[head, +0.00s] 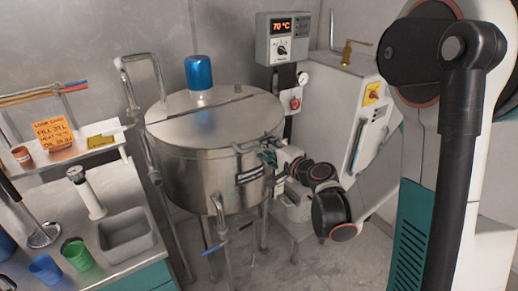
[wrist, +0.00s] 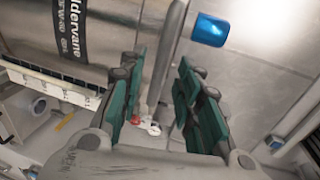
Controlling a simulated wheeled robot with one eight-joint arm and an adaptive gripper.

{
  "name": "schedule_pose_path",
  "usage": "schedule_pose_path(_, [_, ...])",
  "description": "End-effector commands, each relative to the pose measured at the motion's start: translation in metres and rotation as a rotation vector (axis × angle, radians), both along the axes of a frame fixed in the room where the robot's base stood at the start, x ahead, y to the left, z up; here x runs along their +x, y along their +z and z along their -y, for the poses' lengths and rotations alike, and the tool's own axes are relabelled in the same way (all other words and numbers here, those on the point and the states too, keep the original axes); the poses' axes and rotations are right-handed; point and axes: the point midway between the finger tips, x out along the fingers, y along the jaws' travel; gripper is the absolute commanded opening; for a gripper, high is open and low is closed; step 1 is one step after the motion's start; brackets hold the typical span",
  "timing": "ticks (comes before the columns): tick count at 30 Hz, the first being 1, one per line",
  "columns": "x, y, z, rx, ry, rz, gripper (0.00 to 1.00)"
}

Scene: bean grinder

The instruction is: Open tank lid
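The steel tank (head: 205,178) stands in the middle of the head view, its flat lid (head: 225,120) lying closed on top. A blue cap (head: 199,72) rises from the lid and also shows in the wrist view (wrist: 209,30). My gripper (head: 268,158) is at the tank's front right side, just below the rim. In the wrist view my gripper (wrist: 160,100) is open, with a green-padded finger on each side of a grey metal bar (wrist: 168,50). I cannot tell whether the fingers touch the bar. The tank's dark label (wrist: 72,30) is at the upper left.
A control box (head: 283,40) reading 70 °C hangs on the wall behind. A white machine (head: 335,110) stands right of the tank. A counter (head: 110,190) with cups, a grey bin and a ladle is at left. Pipes (head: 140,110) run up the tank's left side.

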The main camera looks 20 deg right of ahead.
Motion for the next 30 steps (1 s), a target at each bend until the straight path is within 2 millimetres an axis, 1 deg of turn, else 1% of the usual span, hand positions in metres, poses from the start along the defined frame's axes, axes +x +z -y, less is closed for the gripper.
schedule_pose_path(1, [0.009, -0.004, -0.004, 0.0, 0.003, 0.0, 0.31])
schedule_pose_path(3, [0.018, -0.005, -0.007, -0.001, 0.002, 0.0, 0.31])
schedule_pose_path(9, [0.036, -0.008, -0.012, -0.001, 0.001, 0.0, 0.31])
schedule_pose_path(13, [0.04, -0.009, -0.013, -0.001, 0.0, 0.0, 0.31])
schedule_pose_path(20, [0.04, -0.008, -0.013, -0.001, 0.0, 0.0, 0.31])
schedule_pose_path(23, [0.04, -0.008, -0.013, 0.0, 0.0, 0.0, 0.11])
schedule_pose_path(24, [0.04, -0.008, -0.013, 0.0, 0.0, 0.0, 0.02])
schedule_pose_path(25, [0.04, -0.008, -0.013, 0.0, 0.0, 0.0, 0.0])
schedule_pose_path(30, [0.04, -0.008, -0.013, -0.001, 0.0, 0.0, 0.0])
